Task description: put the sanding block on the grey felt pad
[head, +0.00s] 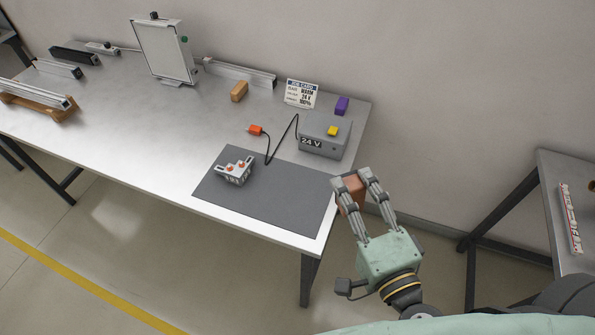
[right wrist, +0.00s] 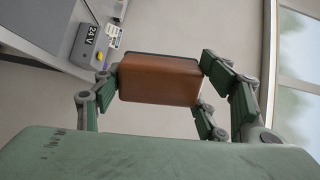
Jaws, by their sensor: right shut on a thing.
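My right gripper (head: 356,181) is shut on a reddish-brown block, the sanding block (head: 349,195). In the right wrist view the block (right wrist: 160,79) sits between the fingers of the gripper (right wrist: 160,82). In the head view the gripper and block appear just beyond the right edge of the grey felt pad (head: 270,205); their height above it is hard to tell. The pad lies flat at the table's front right corner. My left gripper is not in view.
A grey 24 V box (head: 324,140) with a yellow top piece stands behind the pad, its black cable ending in an orange plug (head: 255,130). A purple block (head: 342,105), a job card (head: 301,93) and an orange-brown block (head: 239,91) are farther back. The pad's right part is bare.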

